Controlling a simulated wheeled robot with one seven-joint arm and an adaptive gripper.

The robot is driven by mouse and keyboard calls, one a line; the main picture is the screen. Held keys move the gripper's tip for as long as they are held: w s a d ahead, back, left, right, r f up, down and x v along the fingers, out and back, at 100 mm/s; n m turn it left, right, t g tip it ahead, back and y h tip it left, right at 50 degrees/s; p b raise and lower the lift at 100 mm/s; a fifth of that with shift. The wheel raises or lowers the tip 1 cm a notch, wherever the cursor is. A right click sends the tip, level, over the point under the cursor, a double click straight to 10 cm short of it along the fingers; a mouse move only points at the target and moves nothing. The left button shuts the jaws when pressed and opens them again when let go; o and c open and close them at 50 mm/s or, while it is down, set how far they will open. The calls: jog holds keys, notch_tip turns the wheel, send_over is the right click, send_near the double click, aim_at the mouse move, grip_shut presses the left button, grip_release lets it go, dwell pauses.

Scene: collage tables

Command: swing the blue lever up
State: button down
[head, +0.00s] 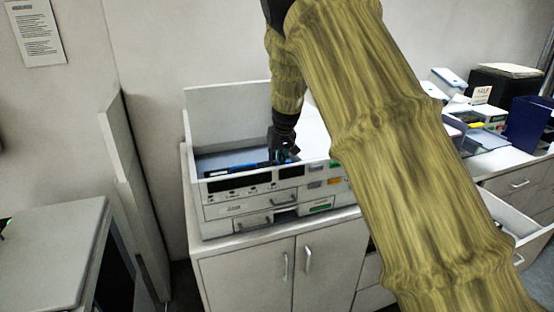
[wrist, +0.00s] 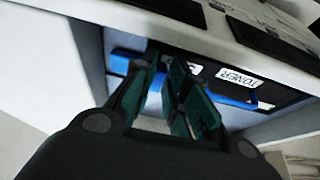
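The blue lever (wrist: 236,99) is a long bar across a dark recess of a light grey machine, beside a white label reading TONER. In the wrist view its middle is hidden behind my fingers, and another blue stretch (wrist: 122,62) shows to their left. In the head view a blue strip (head: 240,168) shows inside the machine's open top, left of my gripper (head: 284,156). My gripper (wrist: 165,68) points down into the machine. Its dark green fingers are slightly apart in front of the bar. I cannot tell whether they touch it.
The machine (head: 232,212) stands on a white cabinet (head: 245,276), with upright panels around its top. My arm crosses the right of the head view. A grey table (head: 50,255) stands at left. A cluttered counter with a dark blue bin (head: 528,122) is at right.

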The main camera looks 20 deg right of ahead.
dwell(0.4)
jog(key=shift+d+r+m+y+b, duration=0.2)
jog(key=shift+d+r+y+b, duration=0.15)
jog(key=shift+y+b, duration=0.45)
jog(key=shift+d+r+m+y+b, duration=0.25)
jog(key=shift+d+y+b, duration=0.25)
jog(key=shift+y, duration=0.4)
jog(key=shift+d+r+m+y+b, duration=0.25)
jog(key=shift+d+y+b, duration=0.25)
jog(key=shift+y+b, duration=0.35)
jog(key=shift+d+r+m+y+b, duration=0.1)
jog(key=shift+d+r+y+b, duration=0.25)
jog(key=shift+y+b, duration=0.5)
jog(key=shift+d+y, duration=0.15)
jog(key=shift+y, duration=0.15)
jog(key=c, duration=1.4)
grip_release()
jog(key=shift+d, duration=0.1)
jog(key=shift+r, duration=0.15)
jog(key=v, duration=1.1)
jog(key=shift+s+d+r, duration=0.2)
jog(key=shift+s+d, duration=0.05)
jog(key=shift+d, duration=0.05)
